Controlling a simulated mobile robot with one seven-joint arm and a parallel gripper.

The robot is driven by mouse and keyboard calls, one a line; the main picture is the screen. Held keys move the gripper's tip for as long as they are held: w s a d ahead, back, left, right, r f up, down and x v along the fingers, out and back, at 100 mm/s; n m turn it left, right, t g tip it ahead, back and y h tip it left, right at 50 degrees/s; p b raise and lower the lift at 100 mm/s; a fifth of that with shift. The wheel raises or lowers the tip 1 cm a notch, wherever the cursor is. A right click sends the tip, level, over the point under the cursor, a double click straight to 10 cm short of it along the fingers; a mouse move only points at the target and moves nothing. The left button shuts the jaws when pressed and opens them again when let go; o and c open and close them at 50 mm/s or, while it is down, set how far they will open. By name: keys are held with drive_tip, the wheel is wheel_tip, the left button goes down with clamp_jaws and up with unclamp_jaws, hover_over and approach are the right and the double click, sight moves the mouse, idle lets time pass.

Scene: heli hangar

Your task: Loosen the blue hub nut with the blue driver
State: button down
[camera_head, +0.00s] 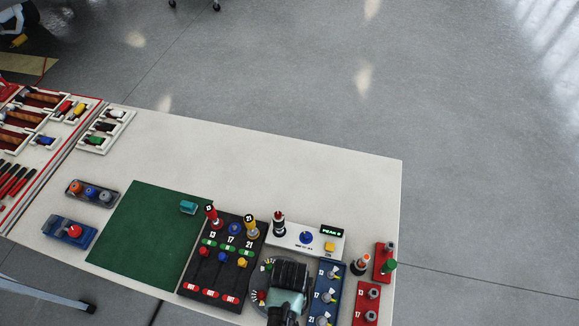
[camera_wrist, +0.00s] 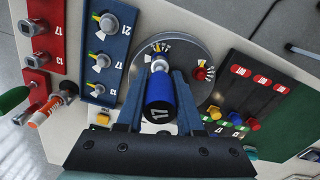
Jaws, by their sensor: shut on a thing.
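My gripper (camera_wrist: 158,92) is shut on the blue driver (camera_wrist: 161,100), a blue cylinder marked 17 with a silver shank. In the wrist view its tip points at the round grey hub plate (camera_wrist: 204,52), near white marked wedges. I cannot tell whether the tip touches anything. A red nut (camera_wrist: 203,74) stands on the plate right of the driver. The blue hub nut is not visible; the driver and gripper may cover it. In the head view my dark gripper (camera_head: 288,288) is over the hub plate (camera_head: 257,277) and hides the driver.
A black rack (camera_head: 195,271) left of the hub holds red and yellow drivers and coloured knobs. A white panel (camera_head: 285,239) with a display stands behind the hub. A blue board (camera_head: 328,268) and red blocks (camera_head: 367,304) stand close right. The green mat (camera_head: 150,235) is mostly clear.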

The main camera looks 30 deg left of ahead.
drive_tip(key=shift+f+b, duration=0.6)
drive_tip(key=shift+f, duration=0.3)
idle(0.4)
drive_tip(key=c, duration=1.1)
unclamp_jaws()
clamp_jaws()
